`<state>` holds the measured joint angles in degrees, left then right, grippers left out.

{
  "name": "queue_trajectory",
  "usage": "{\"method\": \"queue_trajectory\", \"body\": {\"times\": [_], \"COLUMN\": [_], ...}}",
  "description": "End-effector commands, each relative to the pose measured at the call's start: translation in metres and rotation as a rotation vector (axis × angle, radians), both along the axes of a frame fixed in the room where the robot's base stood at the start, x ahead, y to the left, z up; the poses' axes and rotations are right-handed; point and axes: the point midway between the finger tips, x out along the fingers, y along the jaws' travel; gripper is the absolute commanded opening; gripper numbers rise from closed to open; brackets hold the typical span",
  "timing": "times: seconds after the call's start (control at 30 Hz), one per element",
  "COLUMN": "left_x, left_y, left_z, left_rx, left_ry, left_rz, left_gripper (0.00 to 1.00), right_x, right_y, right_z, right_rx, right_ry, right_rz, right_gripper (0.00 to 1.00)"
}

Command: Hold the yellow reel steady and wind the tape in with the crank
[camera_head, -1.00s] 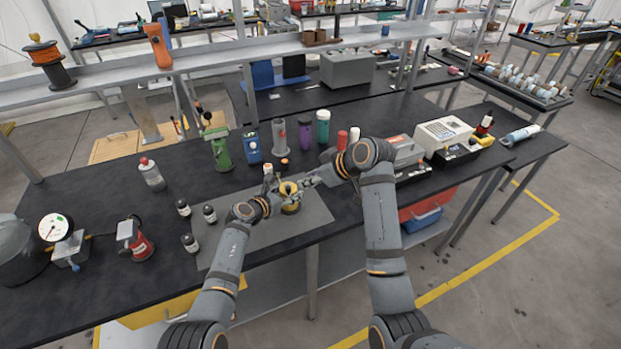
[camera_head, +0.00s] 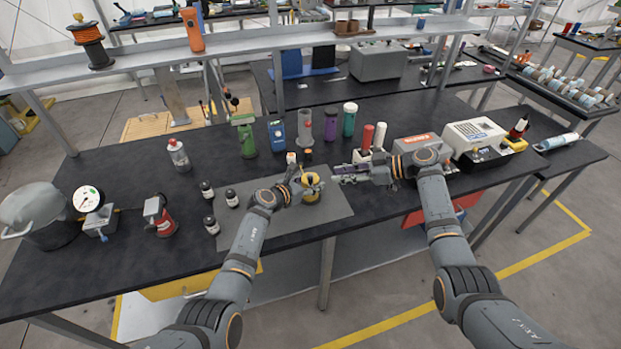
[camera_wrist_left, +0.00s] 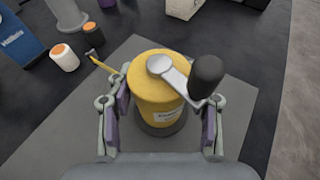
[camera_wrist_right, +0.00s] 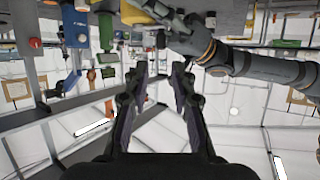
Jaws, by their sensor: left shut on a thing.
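The yellow reel (camera_head: 312,187) stands upright on a grey mat (camera_head: 262,222). My left gripper (camera_head: 301,186) is shut on it, with one finger on each side of its body in the left wrist view (camera_wrist_left: 165,112). The metal crank (camera_wrist_left: 166,69) lies across the reel's top, and its black knob (camera_wrist_left: 205,76) stands up at the right. A short yellow tape end (camera_wrist_left: 104,65) sticks out at the reel's upper left. My right gripper (camera_head: 336,178) is open and empty, just right of the reel; its parted fingers show in the right wrist view (camera_wrist_right: 158,80).
Boxy devices (camera_head: 473,135) fill the right side. The mat's front right is clear.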

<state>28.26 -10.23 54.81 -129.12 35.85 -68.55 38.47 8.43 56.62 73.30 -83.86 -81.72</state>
Motion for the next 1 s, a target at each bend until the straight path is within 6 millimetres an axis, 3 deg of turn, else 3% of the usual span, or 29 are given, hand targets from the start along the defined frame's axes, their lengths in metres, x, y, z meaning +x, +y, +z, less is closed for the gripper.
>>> {"method": "queue_trajectory", "body": {"times": [0.2,0.43,0.83,1.0], "left_x": [0.0,0.0,0.0,0.0], "left_y": [0.0,0.0,0.0,0.0], "left_z": [0.0,0.0,0.0,0.0], "left_rx": [0.0,0.0,0.0,0.0], "left_ry": [0.0,0.0,0.0,0.0], "left_rz": [0.0,0.0,0.0,0.0], "left_gripper": [0.0,0.0,0.0,0.0], "right_x": [0.01,0.019,0.021,0.021], "right_y": [0.048,0.084,0.094,0.094], "right_z": [-0.018,-0.034,-0.04,-0.039], "right_rx": [0.003,0.002,-0.002,-0.001], "right_ry": [0.005,0.004,0.002,0.003], "right_rz": [0.002,0.002,0.001,0.0], "right_gripper": [0.25,0.25,0.25,0.03]}}
